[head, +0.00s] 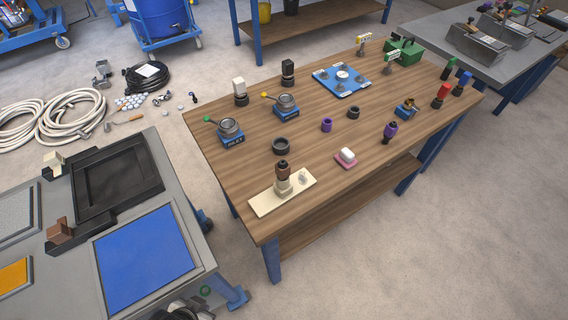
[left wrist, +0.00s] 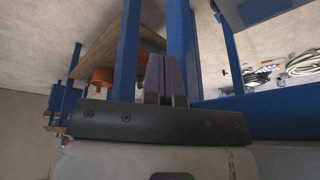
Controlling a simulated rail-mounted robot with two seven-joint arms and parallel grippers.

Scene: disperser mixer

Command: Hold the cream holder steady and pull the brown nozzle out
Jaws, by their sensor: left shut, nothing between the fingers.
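The cream holder (head: 265,204) is a flat cream plate with a raised round socket, lying near the front left edge of the wooden table. The brown nozzle (head: 282,169) stands upright in the socket. A small pale knob sits on the plate to its right. My left gripper shows in the left wrist view (left wrist: 166,78) with its two fingers together and nothing between them. It is away from the holder, with blue posts and a wooden shelf behind it. In the head view only a dark part at the bottom edge may be mine. My right gripper is not seen.
The wooden table (head: 222,166) also bears a pink block (head: 345,158), dark rings (head: 280,146), blue fixtures (head: 231,133) and a purple-topped part (head: 390,131). A grey cart with a blue panel (head: 146,258) stands left of it. Bare wood lies right of the holder.

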